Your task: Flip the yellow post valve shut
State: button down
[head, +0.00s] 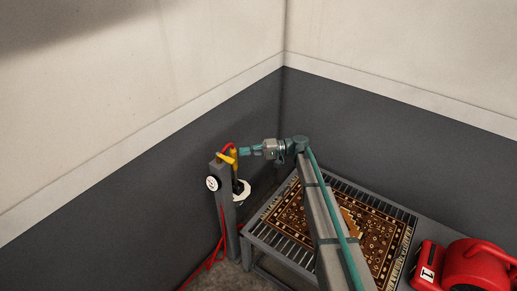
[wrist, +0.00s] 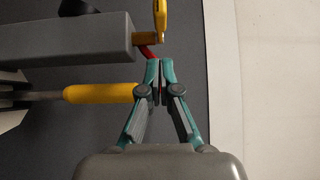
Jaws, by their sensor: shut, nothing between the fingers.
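The yellow post valve lever (head: 228,158) sits at the top of a grey post (head: 229,213). In the wrist view, the lever (wrist: 160,16) shows at the top edge, partly cut off, above a brass-coloured stub on the end of the post (wrist: 80,42). My gripper (head: 242,151) is just right of the post top in the head view. In the wrist view, my gripper (wrist: 160,62) is shut and empty, its fingertips below the lever and apart from it in the picture.
A yellow-gripped wand (wrist: 100,94) hangs at the post, close beside my fingers. A red hose (head: 222,240) runs down the post. A white dial (head: 213,184) is on the post. A slatted table (head: 262,236) bears a patterned rug (head: 380,226). A red blower (head: 475,264) stands at right.

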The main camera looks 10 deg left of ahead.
aim_at(230, 158)
jog(key=shift+s+a+p, duration=0.2)
jog(key=shift+s+a, duration=0.1)
jog(key=shift+s, duration=0.6)
jog(key=shift+s+a+p, duration=0.15)
jog(key=shift+s+a, duration=0.15)
jog(key=shift+s, duration=0.55)
jog(key=shift+d, duration=0.15)
